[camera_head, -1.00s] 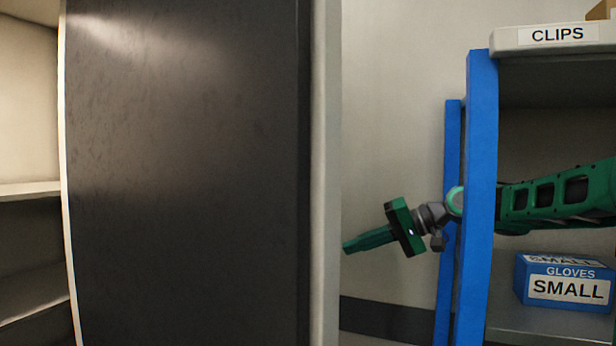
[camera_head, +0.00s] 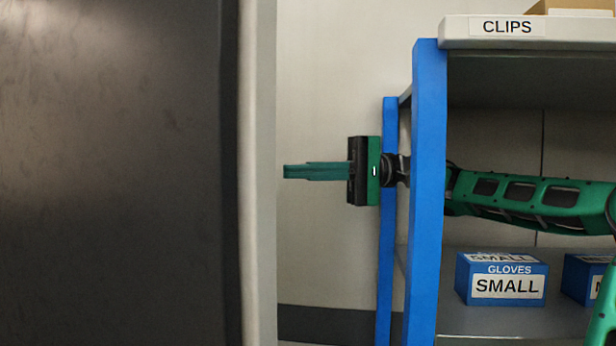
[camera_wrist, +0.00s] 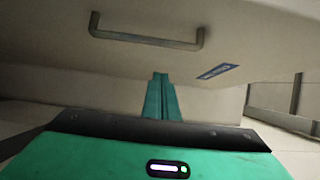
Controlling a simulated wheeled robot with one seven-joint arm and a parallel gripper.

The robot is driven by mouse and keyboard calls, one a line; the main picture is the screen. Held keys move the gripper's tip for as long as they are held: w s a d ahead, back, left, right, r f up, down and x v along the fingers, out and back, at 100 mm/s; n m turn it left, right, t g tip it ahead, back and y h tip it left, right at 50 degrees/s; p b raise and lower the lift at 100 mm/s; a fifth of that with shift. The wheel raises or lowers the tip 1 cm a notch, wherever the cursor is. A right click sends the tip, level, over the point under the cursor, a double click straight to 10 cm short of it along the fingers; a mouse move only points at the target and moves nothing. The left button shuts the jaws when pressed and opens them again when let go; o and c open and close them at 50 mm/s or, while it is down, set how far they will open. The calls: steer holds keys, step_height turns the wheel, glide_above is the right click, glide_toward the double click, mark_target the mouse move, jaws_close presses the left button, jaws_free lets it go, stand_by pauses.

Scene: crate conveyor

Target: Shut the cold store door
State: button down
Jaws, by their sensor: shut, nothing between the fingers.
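A large dark panel (camera_head: 110,180) with a pale upright edge (camera_head: 258,180) fills the left of the head view; it looks like the cold store door, seen close up. In the wrist view a pale surface with a grey bar handle (camera_wrist: 146,36) and a small blue label (camera_wrist: 217,71) spans the top; it looks like the door's outer face. My gripper (camera_head: 287,171) is shut and empty, pointing left, level. Its tips show just right of the pale edge, with a thin gap in the picture. In the wrist view the fingers (camera_wrist: 159,78) point toward the pale surface below the handle; contact cannot be told.
A blue-posted rack (camera_head: 428,200) stands at right, with a CLIPS label (camera_head: 507,27) on its top shelf. My arm passes behind its front post. A blue GLOVES SMALL box (camera_head: 500,280) sits on a lower shelf, with another blue box (camera_head: 586,278) beside it.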

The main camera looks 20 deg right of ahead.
steer(key=s+a, duration=0.1)
steer(key=a, duration=0.7)
steer(key=shift+s+a, duration=0.25)
steer(key=shift+a, duration=0.15)
